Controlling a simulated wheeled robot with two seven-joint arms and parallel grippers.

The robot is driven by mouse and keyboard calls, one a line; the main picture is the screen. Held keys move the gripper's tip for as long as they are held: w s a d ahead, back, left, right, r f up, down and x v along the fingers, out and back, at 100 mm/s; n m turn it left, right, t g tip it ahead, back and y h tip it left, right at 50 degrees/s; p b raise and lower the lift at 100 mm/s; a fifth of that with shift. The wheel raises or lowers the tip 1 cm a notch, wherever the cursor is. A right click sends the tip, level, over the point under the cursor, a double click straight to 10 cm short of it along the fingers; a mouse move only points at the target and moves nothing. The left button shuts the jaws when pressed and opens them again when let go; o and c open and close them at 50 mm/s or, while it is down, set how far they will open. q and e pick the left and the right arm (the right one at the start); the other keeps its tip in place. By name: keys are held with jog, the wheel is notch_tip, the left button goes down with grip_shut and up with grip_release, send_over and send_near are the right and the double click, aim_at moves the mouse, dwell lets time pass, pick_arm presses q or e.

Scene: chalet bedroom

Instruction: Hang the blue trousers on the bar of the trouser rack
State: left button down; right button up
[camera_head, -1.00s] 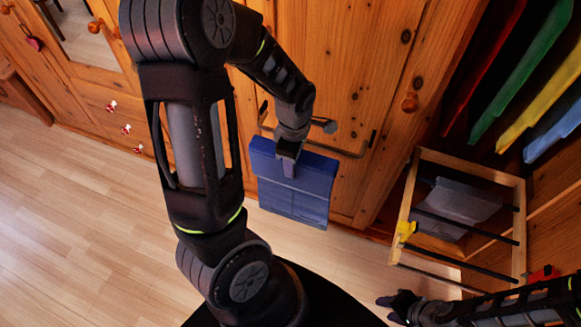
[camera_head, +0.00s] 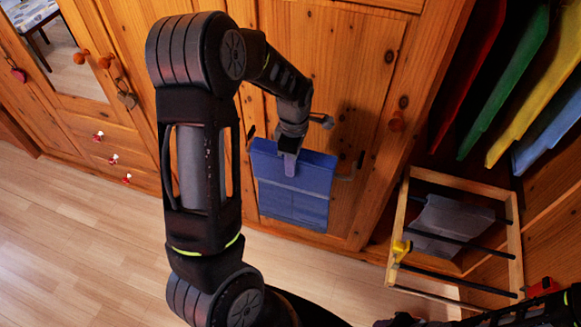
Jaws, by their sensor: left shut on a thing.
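The blue trousers (camera_head: 300,205), folded into a flat panel, hang from my left gripper (camera_head: 289,165) in front of a wooden cupboard door. The gripper is shut on their upper part. A rail with dark ends (camera_head: 356,166) is on the door behind them; I cannot tell whether the cloth touches it. The trouser rack (camera_head: 398,225), a pale wooden frame with several dark bars, stands to the right of the trousers, apart from them. Grey trousers (camera_head: 440,222) hang on it. My right arm is at the lower right; its gripper is at the bottom edge, mostly cut off.
Red, green, yellow and blue clothes (camera_head: 520,85) hang in the open wardrobe above the rack. A yellow piece (camera_head: 401,247) sits on the rack's left side. Wooden drawers (camera_head: 85,130) stand at the left. The wooden floor (camera_head: 90,235) at lower left is clear.

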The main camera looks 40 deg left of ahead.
pick_arm(q)
jog(key=shift+w+a, duration=0.3)
jog(key=shift+w, duration=0.5)
jog(key=shift+w+a, duration=0.3)
jog(key=shift+w, duration=0.5)
jog(key=shift+w+f, duration=0.1)
jog(key=shift+w, duration=0.2)
jog(key=shift+f+b, duration=3.05)
jog(key=shift+f, duration=0.8)
jog(key=c, duration=0.8)
grip_release()
jog(key=shift+s, duration=0.1)
jog(key=shift+o, duration=0.2)
